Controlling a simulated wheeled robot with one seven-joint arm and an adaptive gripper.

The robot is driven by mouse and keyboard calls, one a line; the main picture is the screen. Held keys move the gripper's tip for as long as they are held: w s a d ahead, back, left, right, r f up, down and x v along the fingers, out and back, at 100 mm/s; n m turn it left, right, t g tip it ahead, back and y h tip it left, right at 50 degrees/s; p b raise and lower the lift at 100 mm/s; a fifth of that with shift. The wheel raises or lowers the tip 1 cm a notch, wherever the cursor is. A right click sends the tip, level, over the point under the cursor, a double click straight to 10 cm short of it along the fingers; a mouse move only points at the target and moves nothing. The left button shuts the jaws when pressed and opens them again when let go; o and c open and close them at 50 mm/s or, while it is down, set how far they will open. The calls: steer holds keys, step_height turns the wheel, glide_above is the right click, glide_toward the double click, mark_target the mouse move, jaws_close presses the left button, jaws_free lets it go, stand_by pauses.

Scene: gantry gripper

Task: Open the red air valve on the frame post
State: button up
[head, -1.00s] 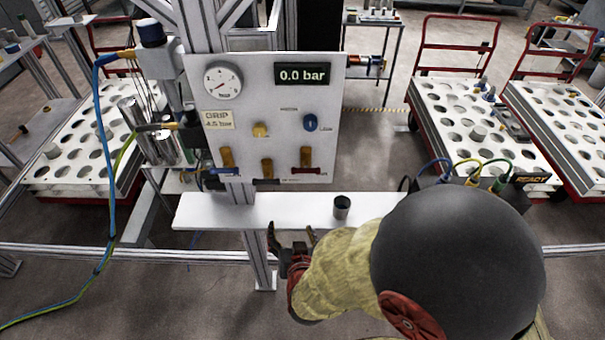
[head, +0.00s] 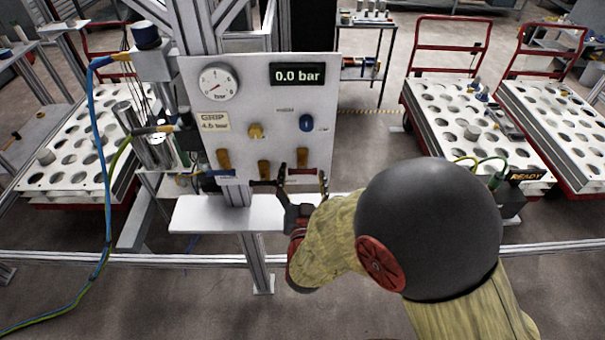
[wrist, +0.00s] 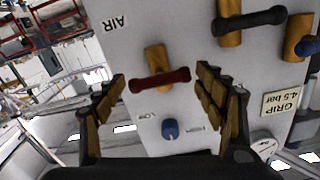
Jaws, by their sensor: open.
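The red air valve sits at the lower right of the white panel (head: 240,100) on the frame post. Its red handle (wrist: 170,79) lies crosswise over an upright brass body (wrist: 155,58) in the wrist view, beside the AIR label. In the wrist view the fingers (wrist: 160,88) stand apart from the handle. The gauge display (head: 297,74) reads 0.0 bar.
A black-handled valve (wrist: 248,20) and a blue-handled valve (wrist: 308,46) sit beside the red one. A white shelf (head: 205,216) runs below. Hoses hang at left.

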steer(key=shift+w, duration=0.55)
steer(key=c, duration=0.8)
steer(key=shift+c, duration=0.3)
